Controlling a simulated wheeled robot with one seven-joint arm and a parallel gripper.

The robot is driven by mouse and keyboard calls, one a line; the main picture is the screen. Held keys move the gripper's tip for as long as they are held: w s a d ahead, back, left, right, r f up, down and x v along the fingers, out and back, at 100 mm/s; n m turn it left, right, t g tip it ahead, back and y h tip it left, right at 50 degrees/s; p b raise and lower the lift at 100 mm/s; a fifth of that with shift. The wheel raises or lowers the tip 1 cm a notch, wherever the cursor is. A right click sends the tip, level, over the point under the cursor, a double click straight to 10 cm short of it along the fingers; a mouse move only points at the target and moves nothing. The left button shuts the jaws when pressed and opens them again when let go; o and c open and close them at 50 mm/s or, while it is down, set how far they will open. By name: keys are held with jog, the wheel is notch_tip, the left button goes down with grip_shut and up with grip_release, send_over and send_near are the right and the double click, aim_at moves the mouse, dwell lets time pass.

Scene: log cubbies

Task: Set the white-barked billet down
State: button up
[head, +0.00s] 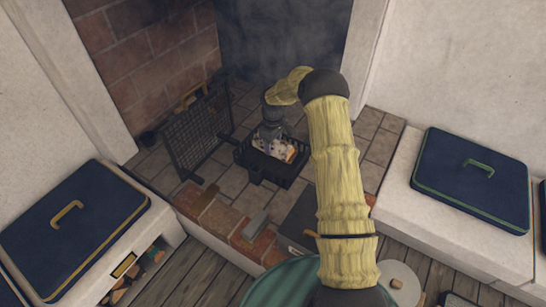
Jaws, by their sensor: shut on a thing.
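My gripper (268,139) points down into the black fire basket (262,168) on the hearth. It is shut on the white-barked billet (285,150), whose pale, dark-flecked side and orange-brown end show at the basket's rim. The gripper covers part of the billet, and its fingertips are small and hard to make out. I cannot tell whether the billet touches the basket's floor.
A black mesh screen (197,130) stands left of the basket. A grey block (255,225) lies on the brick hearth edge (222,216). Blue-lidded benches flank the hearth at left (75,222) and right (470,178). Cut logs (140,270) fill a cubby below the left bench.

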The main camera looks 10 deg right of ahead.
jog(key=shift+f, duration=1.05)
jog(key=shift+f+b, duration=0.7)
jog(key=shift+f, duration=1.2)
jog(key=shift+f, duration=0.6)
jog(key=o, duration=1.1)
notch_tip(320, 180, up, 13)
jog(key=p, duration=0.3)
jog(key=shift+r, duration=0.1)
